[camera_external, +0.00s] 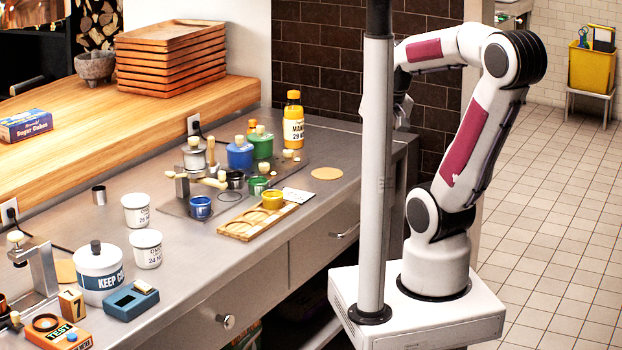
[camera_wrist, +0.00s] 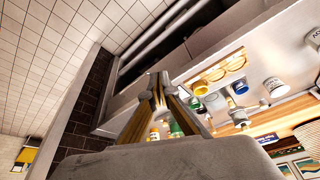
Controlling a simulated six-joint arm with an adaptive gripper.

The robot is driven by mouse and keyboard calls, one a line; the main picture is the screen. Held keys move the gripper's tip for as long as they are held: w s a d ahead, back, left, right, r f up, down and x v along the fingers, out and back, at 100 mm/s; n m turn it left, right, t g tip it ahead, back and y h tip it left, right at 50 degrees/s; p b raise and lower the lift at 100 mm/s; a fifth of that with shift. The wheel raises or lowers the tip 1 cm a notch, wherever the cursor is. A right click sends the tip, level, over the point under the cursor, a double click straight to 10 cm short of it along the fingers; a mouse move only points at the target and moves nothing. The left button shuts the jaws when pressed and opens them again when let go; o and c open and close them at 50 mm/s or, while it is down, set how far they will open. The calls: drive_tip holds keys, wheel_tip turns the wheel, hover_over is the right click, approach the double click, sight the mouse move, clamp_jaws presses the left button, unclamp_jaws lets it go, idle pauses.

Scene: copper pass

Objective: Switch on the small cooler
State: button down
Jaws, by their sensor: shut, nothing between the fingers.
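I cannot tell for sure which thing is the small cooler. A white lidded pot (camera_external: 98,262) with a blue band reading "KEEP CO..." stands at the front left of the steel counter. A small blue box (camera_external: 132,300) with a dark window and a pale knob sits beside it. An orange box (camera_external: 68,335) marked "TEST" has a blue button. My gripper (camera_external: 402,115) is raised beyond the counter's right end, partly hidden by a grey post, far from these things. In the wrist view my gripper (camera_wrist: 160,88) has its fingertips together, with nothing between them.
A hob area with several pots (camera_external: 240,153), a wooden tray with round recesses (camera_external: 237,231) and two white tubs (camera_external: 147,248) crowd the counter. A yellow bottle (camera_external: 293,120) stands at the back. A grey vertical post (camera_external: 375,200) rises beside my arm.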

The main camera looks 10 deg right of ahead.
drive_tip(key=s+a+f+n+g+y, duration=0.1)
drive_tip(key=s+a+n+g, duration=0.35)
drive_tip(key=a, duration=0.85)
drive_tip(key=s+a+f+n+g+y, duration=0.15)
drive_tip(key=s+a+n, duration=0.45)
drive_tip(key=a, duration=0.6)
drive_tip(key=s+a+f+n+g+y, duration=0.15)
drive_tip(key=s+a+n, duration=0.35)
drive_tip(key=a, duration=0.8)
drive_tip(key=a+r+n+g+y, duration=0.1)
drive_tip(key=a+r+n+y, duration=0.1)
drive_tip(key=a+n, duration=0.5)
drive_tip(key=shift+w+a+r+n, duration=0.25)
drive_tip(key=shift+r+n, duration=0.55)
drive_tip(key=shift+n, duration=0.25)
drive_tip(key=shift+g, duration=0.25)
drive_tip(key=shift+s+f, duration=0.1)
